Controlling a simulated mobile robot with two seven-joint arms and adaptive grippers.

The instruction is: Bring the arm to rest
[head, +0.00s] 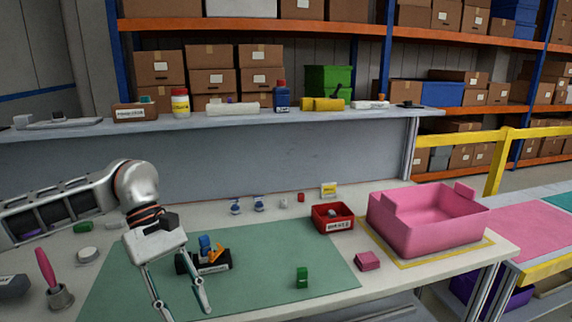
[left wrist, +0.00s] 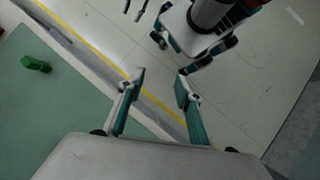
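My left arm (head: 140,188) reaches in from the left over the table. Its gripper (head: 181,308) hangs low over the front of the green mat, fingers spread and pointing down. In the left wrist view the gripper (left wrist: 160,73) is open, with nothing between its fingertips; the table edge and floor show beyond them. A black module with blue and orange parts (head: 207,258) stands on the mat just behind the gripper, partly hidden by it.
A green block (head: 302,278) lies on the mat (head: 265,262); it also shows in the left wrist view (left wrist: 36,64). A red bin (head: 333,218), pink block (head: 367,260) and pink crate (head: 415,226) stand right. A pink-handled tool (head: 46,267) stands left. The mat's right part is mostly clear.

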